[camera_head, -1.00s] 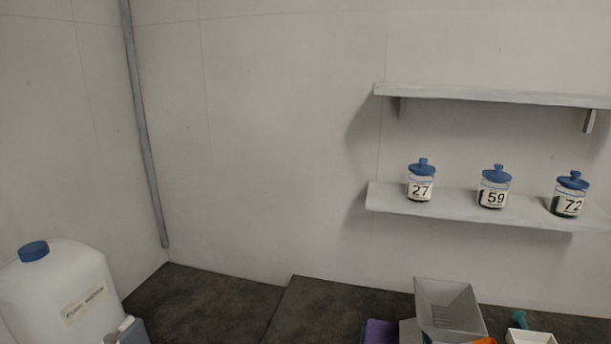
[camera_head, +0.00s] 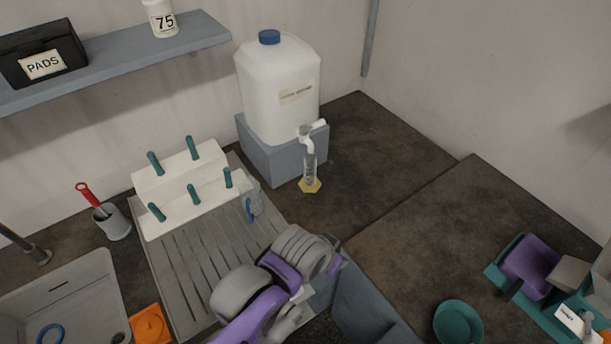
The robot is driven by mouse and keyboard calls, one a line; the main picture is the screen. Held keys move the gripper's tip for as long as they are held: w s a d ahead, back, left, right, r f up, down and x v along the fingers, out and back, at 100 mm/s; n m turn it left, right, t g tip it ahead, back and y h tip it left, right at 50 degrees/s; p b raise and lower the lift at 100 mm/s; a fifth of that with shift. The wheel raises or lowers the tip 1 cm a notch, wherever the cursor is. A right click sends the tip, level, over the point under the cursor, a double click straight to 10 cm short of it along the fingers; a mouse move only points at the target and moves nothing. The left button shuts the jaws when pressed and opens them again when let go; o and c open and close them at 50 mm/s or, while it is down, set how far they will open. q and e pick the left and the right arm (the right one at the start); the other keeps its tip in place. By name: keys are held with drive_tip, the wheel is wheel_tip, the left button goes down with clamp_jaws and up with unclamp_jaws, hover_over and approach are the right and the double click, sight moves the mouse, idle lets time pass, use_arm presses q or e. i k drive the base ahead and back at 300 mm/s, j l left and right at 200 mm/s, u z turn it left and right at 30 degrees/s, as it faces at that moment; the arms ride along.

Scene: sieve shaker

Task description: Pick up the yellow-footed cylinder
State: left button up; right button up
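The yellow-footed cylinder (camera_head: 309,174) is a slim clear measuring cylinder on a yellow foot. It stands upright on the dark counter, right below the white spigot (camera_head: 312,136) of a large white jug. The jug (camera_head: 278,88) has a blue cap and rests on a grey block (camera_head: 270,160). A purple and grey arm of mine reaches in at the bottom centre, in front of the cylinder and well apart from it. I cannot make out fingertips of either gripper in this view.
A white rack with green pegs (camera_head: 185,182) stands on the ribbed drainboard (camera_head: 180,265); a clear vessel with a blue part (camera_head: 252,204) is beside it. A sink (camera_head: 75,292) is at lower left. A green bowl (camera_head: 458,322) and tray with a purple scoop (camera_head: 532,264) are at right. Counter right of the jug is clear.

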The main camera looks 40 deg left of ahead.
sight(309, 182)
drive_tip(key=u, duration=1.3)
